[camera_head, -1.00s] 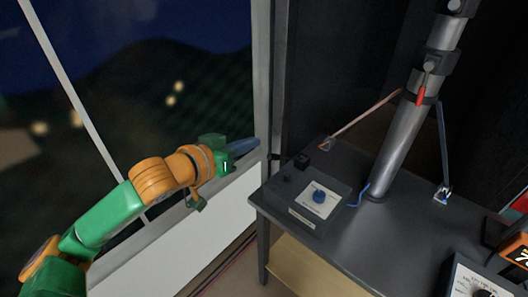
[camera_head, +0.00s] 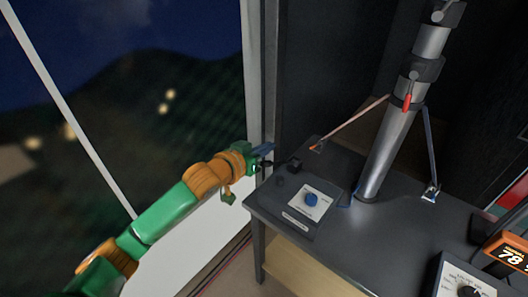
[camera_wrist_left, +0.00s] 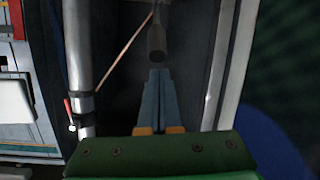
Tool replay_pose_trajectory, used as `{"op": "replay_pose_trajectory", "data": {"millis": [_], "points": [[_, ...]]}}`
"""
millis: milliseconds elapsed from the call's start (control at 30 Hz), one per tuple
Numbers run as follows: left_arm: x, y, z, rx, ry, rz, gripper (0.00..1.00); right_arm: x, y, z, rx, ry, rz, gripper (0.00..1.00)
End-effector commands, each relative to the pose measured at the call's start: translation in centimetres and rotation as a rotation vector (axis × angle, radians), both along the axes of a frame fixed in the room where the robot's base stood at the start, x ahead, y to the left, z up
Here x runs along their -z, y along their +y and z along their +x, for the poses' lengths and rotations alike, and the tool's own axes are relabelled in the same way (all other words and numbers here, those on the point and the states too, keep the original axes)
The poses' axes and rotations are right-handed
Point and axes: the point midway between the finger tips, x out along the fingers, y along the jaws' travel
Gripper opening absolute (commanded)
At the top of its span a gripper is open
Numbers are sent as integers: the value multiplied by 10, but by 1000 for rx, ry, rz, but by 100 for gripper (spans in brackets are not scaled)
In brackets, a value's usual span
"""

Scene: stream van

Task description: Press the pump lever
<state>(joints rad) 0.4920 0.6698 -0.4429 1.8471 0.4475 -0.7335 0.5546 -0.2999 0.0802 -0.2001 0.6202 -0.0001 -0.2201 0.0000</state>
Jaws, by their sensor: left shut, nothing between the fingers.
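The pump lever seems to be the dark handle (camera_wrist_left: 156,42) with a rounded grip, straight ahead of the fingertips in the left wrist view. In the head view, its dark mount (camera_head: 295,165) appears to sit at the back left of the desk, by the control box; the handle is small and hard to make out there. My left gripper (camera_head: 268,148) is shut and empty, its blue-grey fingers together at the desk's left edge. In the left wrist view the fingertips (camera_wrist_left: 158,73) point at the handle's end; I cannot tell whether they touch. My right gripper is not in view.
A control box with a blue knob (camera_head: 311,200) sits on the dark desk (camera_head: 350,245). A metal mast (camera_head: 390,150) with a red lever (camera_head: 406,103) and two braces rises behind. An orange display (camera_head: 510,254) is at right. The window frame (camera_head: 257,80) is close beside my left gripper.

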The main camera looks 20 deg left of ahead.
Motion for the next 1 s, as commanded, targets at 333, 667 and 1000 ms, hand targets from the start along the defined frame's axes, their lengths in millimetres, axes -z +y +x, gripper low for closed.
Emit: {"op": "replay_pose_trajectory", "data": {"millis": [333,667,1000], "points": [[17,1,-14,0,-1,0,0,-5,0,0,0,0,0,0],[23,1,-15,-2,-11,-5,0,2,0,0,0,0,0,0],[68,6,-30,-3,-175,-68,0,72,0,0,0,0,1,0]]}}
